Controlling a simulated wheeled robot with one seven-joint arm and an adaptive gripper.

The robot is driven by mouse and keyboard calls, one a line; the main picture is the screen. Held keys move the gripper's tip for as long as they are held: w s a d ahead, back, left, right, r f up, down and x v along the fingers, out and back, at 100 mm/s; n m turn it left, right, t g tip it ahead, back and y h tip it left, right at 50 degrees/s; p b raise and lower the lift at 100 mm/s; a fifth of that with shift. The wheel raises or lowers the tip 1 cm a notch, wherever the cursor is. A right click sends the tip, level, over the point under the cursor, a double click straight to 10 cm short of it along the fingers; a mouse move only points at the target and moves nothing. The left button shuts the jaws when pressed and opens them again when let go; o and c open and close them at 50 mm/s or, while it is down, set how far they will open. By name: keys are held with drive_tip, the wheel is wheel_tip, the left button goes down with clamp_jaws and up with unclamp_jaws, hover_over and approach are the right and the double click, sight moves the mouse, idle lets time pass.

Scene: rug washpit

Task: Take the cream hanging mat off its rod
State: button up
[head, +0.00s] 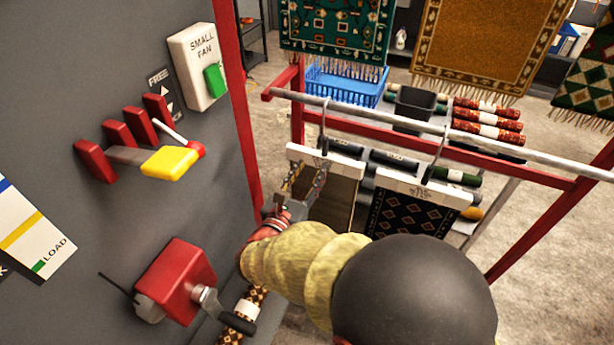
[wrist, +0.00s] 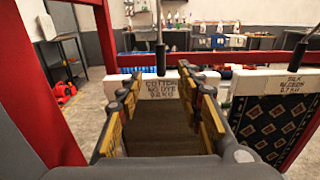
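The plain mat (head: 336,200) hangs by a white header and a dark hook on the silver rod (head: 400,122) in the head view; it looks tan-brown in this light. In the wrist view its header label (wrist: 161,90) reads "COTTON NO DYE", and its dark hook (wrist: 161,58) rises above. My gripper (head: 306,178) is in front of the mat's upper part. In the wrist view my gripper (wrist: 165,85) is open, its two fingers spread on either side of the label. I cannot tell whether they touch the mat. The mat's lower part is hidden.
A dark blue patterned mat (head: 418,211) hangs close to the right on the same rod. A red frame post (head: 238,100) and a grey panel with red levers (head: 130,127) stand at left. A blue basket (head: 345,87) and rolled rugs (head: 488,126) lie behind.

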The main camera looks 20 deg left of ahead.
sight(324, 136)
drive_tip(key=shift+w+d+b, duration=0.15)
drive_tip(key=shift+w+b, duration=0.1)
drive_tip(key=shift+w, duration=1.6)
drive_tip(key=shift+w+d+b, duration=0.2)
drive_tip(key=shift+w, duration=1.6)
drive_tip(key=shift+w+d+b, duration=0.15)
drive_tip(key=shift+w+b, duration=0.1)
drive_tip(key=shift+w, duration=1.6)
drive_tip(key=shift+c, duration=1.2)
clamp_jaws()
drive_tip(key=shift+r, duration=0.15)
drive_tip(key=shift+r+p, duration=1.35)
drive_tip(key=shift+r, duration=0.8)
drive_tip(key=shift+s, duration=0.1)
